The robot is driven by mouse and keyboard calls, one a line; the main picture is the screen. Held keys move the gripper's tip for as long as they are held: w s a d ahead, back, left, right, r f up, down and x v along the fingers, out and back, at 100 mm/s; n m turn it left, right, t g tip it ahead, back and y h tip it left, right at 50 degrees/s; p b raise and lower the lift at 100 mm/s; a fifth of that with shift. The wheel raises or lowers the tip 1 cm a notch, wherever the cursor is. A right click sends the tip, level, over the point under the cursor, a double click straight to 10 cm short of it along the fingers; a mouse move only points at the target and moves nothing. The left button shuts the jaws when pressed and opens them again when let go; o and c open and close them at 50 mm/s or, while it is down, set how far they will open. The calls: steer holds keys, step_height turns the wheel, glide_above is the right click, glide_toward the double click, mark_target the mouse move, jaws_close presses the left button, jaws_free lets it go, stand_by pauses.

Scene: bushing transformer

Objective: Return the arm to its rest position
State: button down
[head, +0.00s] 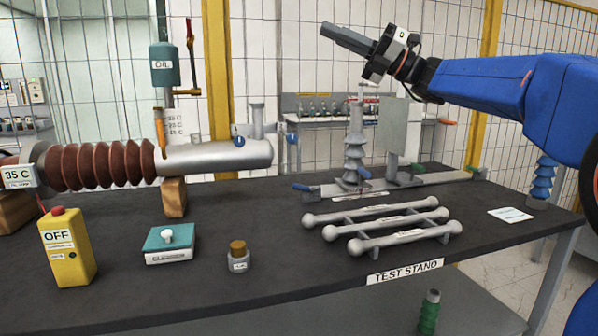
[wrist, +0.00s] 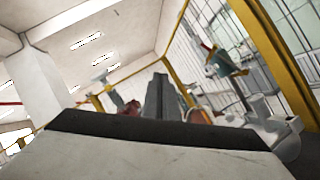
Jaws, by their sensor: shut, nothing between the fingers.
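My blue arm reaches in from the right in the head view. My gripper (head: 345,40) is raised above the back of the bench and points to the upper left. Its grey fingers lie together with nothing between them. The fingers (wrist: 162,98) also show in the wrist view, close together in the middle and pointing away. No object touches my gripper in either view.
The dark bench (head: 290,250) holds a brown ribbed bushing (head: 100,165), a yellow OFF box (head: 67,248), a teal-topped box (head: 170,244), a small jar (head: 238,258) and grey bars (head: 385,225). A post insulator (head: 354,150) and grey plate (head: 392,125) stand below my gripper. A teal oil container (head: 165,65) hangs left.

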steer(key=s+d+f+n+t+h, duration=0.1)
steer(key=s+f+n+h, duration=0.35)
steer(key=f, duration=0.65)
steer(key=s+f+n+h, duration=0.35)
steer(key=s+f, duration=0.25)
steer(key=f, duration=0.5)
steer(key=s+d+f+n+t+h, duration=0.1)
steer(key=s+f+n+h, duration=0.4)
steer(key=f, duration=0.5)
steer(key=s+d+f+n+h, duration=0.4)
steer(key=s+d+f+n, duration=0.3)
steer(key=f, duration=0.6)
steer(key=s+d+f+n+h, duration=0.5)
steer(key=s+d+f+n, duration=0.3)
steer(key=s+d+f, duration=0.3)
step_height(320, 180, down, 2)
steer(key=shift+d+f+h, duration=0.25)
steer(key=shift+h, duration=0.05)
steer(key=shift+s, duration=0.1)
